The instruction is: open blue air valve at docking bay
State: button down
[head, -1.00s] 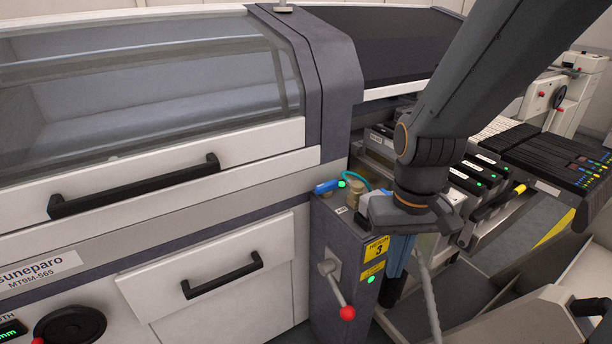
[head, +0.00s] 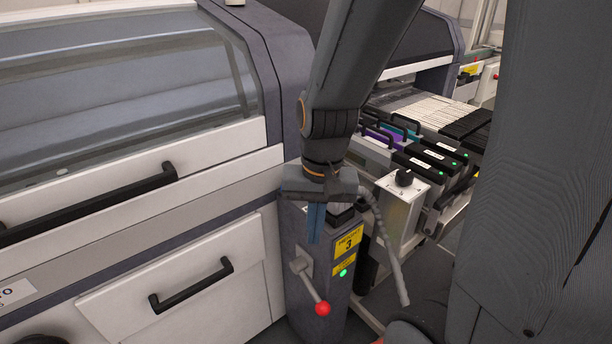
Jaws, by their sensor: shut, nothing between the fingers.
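The docking bay post (head: 297,240) is a grey box with a yellow label (head: 348,243) marked 3. A lever with a red knob (head: 322,309) is on its front, beside a lit green lamp (head: 343,272). The blue air valve is not visible; my gripper and wrist cover the post's top left, where it stood in the earlier view. My gripper (head: 315,238) points down at the top of the post, its blue fingers shut and empty. I cannot tell whether the fingers touch the valve or the post.
A white machine with a black drawer handle (head: 192,284) and a long black handle (head: 88,204) stands left. My own arm blocks the right side.

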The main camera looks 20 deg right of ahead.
jog(key=w+d+r+m+t+p, duration=0.1)
jog(key=w+d+r+m+p, duration=0.1)
jog(key=w+m, duration=0.3)
jog(key=w+d+r+m+t+p, duration=0.1)
jog(key=w+m, duration=0.5)
jog(key=m, duration=0.7)
jog(key=w+d+r+m+t+p, duration=0.1)
jog(key=w+d+r+m+p, duration=0.2)
jog(key=w+m+p, duration=0.3)
jog(key=d+m+p, duration=0.1)
jog(key=m, duration=0.3)
jog(key=shift+w+d+r+t+y, duration=0.2)
jog(key=shift+r+t+y, duration=0.05)
jog(key=shift+t+y, duration=0.15)
jog(key=shift+f, duration=0.15)
jog(key=b+x, duration=0.3)
jog(key=x, duration=0.6)
jog(key=shift+w+f, duration=0.15)
jog(key=shift+f, duration=0.25)
jog(key=shift+d, duration=0.1)
